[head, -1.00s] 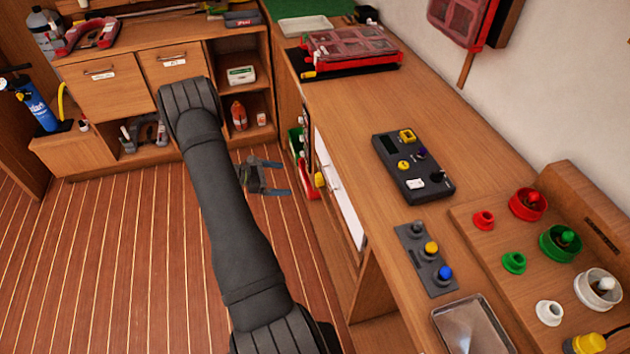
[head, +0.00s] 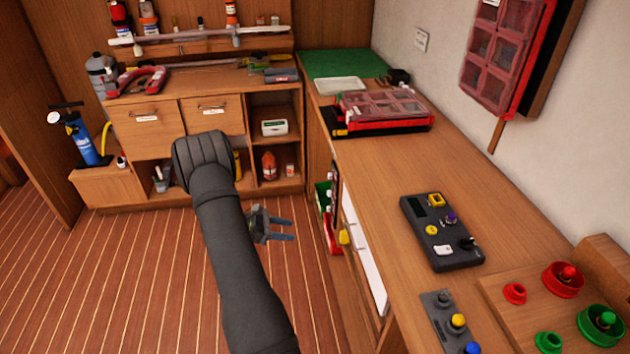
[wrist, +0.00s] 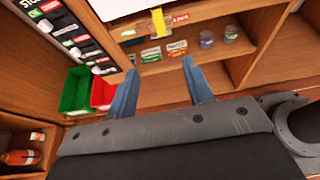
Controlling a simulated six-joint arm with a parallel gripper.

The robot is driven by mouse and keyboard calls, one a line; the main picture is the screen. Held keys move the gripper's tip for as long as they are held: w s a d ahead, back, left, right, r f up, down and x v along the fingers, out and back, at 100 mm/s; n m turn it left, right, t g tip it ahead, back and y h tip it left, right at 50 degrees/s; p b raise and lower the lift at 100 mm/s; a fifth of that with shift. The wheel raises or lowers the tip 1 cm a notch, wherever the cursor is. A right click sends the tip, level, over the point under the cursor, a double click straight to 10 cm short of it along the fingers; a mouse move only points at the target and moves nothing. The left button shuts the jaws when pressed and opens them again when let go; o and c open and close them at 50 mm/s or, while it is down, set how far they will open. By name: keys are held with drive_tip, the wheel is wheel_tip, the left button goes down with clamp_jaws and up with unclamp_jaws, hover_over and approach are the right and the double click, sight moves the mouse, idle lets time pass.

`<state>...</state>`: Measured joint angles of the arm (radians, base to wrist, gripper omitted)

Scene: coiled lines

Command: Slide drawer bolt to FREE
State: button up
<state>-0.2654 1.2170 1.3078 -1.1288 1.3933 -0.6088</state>
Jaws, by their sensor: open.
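A yellow bolt knob (head: 344,237) sits on the side of the wooden counter, by the white drawer fronts (head: 368,268). In the wrist view the yellow knob (wrist: 158,22) is near the top, between a green label (wrist: 128,33) on its left and a red label (wrist: 180,18) on its right. The label words are too small to read surely. My gripper (head: 290,230) is open and empty, left of the knob and apart from it, fingers pointing right. In the wrist view the open fingers (wrist: 160,70) are below the knob, with a gap between.
Green (wrist: 77,90) and red bins (wrist: 103,93) hang left of my fingers. An open shelf with jars (wrist: 206,38) lies beyond. A black control box (head: 440,232) and a switch plate (head: 450,318) are on the counter top. The floor left of the counter is clear.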

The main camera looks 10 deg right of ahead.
drive_tip(key=shift+s+d+f+n, duration=0.2)
drive_tip(key=shift+f+n, duration=0.05)
drive_tip(key=shift+n, duration=0.05)
drive_tip(key=c, duration=0.3)
drive_tip(key=s+d+n, duration=0.1)
drive_tip(key=s+f+n+h, duration=0.1)
drive_tip(key=n, duration=0.1)
drive_tip(key=s+d+f+n, duration=0.1)
drive_tip(key=n, duration=0.1)
drive_tip(key=shift+d+f+t+h, duration=0.25)
drive_tip(key=shift+d+t+h, duration=0.05)
drive_tip(key=shift+d+h, duration=0.1)
clamp_jaws()
drive_tip(key=s+d+f+n+t+h, duration=0.2)
drive_tip(key=s+n, duration=0.4)
drive_tip(key=n, duration=0.9)
drive_tip(key=shift+d+f+t, duration=0.9)
drive_tip(key=shift+d+f, duration=0.15)
drive_tip(key=shift+f, duration=0.35)
drive_tip(key=shift+s, duration=0.1)
